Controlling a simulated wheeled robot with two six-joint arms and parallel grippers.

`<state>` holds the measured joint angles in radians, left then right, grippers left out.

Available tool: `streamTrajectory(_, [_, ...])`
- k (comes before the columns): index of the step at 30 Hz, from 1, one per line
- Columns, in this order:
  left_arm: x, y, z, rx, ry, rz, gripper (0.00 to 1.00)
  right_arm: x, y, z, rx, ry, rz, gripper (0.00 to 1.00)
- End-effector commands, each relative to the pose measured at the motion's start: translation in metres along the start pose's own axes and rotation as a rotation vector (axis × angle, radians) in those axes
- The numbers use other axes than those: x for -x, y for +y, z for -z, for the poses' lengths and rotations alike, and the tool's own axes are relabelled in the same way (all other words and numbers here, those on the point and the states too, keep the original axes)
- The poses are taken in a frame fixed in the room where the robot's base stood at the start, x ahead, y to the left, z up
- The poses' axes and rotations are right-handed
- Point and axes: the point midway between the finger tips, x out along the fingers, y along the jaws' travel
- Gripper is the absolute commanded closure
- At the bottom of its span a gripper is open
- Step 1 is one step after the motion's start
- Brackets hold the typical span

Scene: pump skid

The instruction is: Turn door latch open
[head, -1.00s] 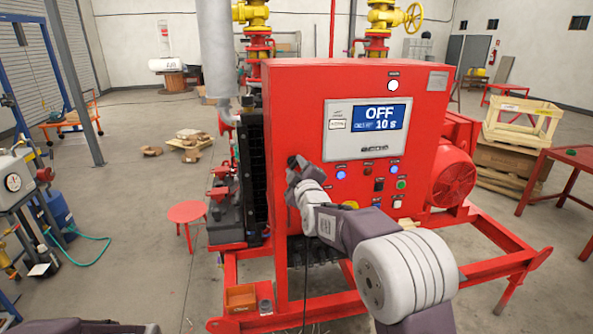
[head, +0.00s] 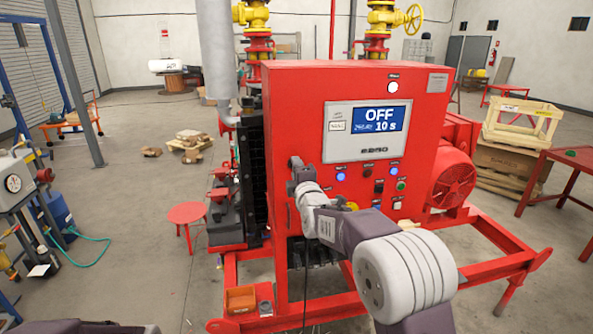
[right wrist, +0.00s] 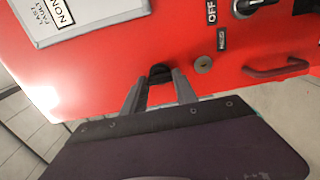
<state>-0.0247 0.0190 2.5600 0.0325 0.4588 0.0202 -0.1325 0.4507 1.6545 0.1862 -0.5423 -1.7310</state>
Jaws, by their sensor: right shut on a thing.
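The door latch (right wrist: 160,71) is a small dark piece on the red cabinet door in the right wrist view. My right gripper (right wrist: 159,83) has its two grey fingers on either side of it and is shut on it. In the head view my right gripper (head: 294,164) reaches the left part of the front of the red control cabinet (head: 293,105). There the gripper and wrist hide the latch. The door looks closed, flush with the cabinet. My left gripper is out of view.
Beside the latch are a round lock (right wrist: 203,64) and a red pull handle (right wrist: 277,68). The cabinet has a display (head: 380,118) reading OFF and several buttons. A red stool (head: 187,213) stands left of the skid.

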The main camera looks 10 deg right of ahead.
Motion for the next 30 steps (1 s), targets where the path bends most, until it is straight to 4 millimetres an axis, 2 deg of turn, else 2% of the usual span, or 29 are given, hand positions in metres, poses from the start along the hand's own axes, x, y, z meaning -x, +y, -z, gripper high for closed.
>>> streamTrajectory(15, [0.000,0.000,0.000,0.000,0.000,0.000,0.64,0.000,-0.001,0.000,0.017,0.000,0.001,1.00])
streamTrajectory(16, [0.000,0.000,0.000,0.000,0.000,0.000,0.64,0.000,-0.001,0.000,0.017,0.000,0.001,0.57])
streamTrajectory(18, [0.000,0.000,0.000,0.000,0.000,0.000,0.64,0.000,-0.001,0.000,0.017,0.000,0.001,0.44])
streamTrajectory(26, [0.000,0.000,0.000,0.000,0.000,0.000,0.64,0.000,0.000,0.000,0.016,0.000,0.001,0.44])
streamTrajectory(30, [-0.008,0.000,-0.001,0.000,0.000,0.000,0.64,0.011,-0.002,0.000,0.015,0.001,-0.001,0.44])
